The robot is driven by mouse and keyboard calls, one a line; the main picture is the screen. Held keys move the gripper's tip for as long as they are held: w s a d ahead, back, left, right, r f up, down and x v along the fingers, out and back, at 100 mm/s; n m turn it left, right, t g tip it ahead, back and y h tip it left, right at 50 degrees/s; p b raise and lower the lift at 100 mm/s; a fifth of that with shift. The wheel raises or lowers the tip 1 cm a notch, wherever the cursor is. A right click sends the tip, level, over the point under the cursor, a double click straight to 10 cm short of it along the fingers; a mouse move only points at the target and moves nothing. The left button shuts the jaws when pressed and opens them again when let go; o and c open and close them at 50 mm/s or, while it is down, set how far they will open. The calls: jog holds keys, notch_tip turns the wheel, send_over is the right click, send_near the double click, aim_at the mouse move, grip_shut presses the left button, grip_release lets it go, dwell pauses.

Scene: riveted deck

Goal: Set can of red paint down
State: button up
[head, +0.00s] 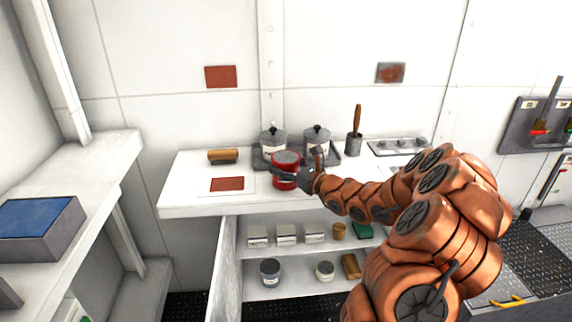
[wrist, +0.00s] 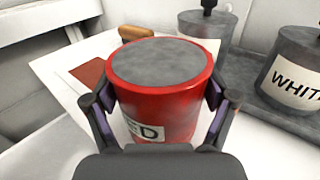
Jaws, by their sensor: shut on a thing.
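The can of red paint (head: 285,172) is a red cylinder with a grey lid, upright, over the front part of the white worktop. In the wrist view the can (wrist: 165,90) fills the middle, with part of a label ending in "D" showing. My gripper (wrist: 160,105) has one finger on each side of the can and is shut on it. In the head view my gripper (head: 300,178) reaches the can from the right. The can's base is hidden in the wrist view, so I cannot tell whether it touches the worktop.
A red square (head: 227,184) lies left of the can on the worktop (head: 185,195). A wooden-handled brush (head: 222,156) lies behind the square. Two grey cans (head: 272,138) (head: 316,137) stand on a dark tray (head: 349,153) behind. Shelves below hold several small containers.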

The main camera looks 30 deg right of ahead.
jog(key=o, duration=1.4)
jog(key=shift+f, duration=0.1)
jog(key=shift+s+r, duration=0.1)
jog(key=shift+r, duration=0.1)
jog(key=b+v, duration=0.1)
jog(key=v, duration=1.1)
jog(key=shift+b, duration=0.3)
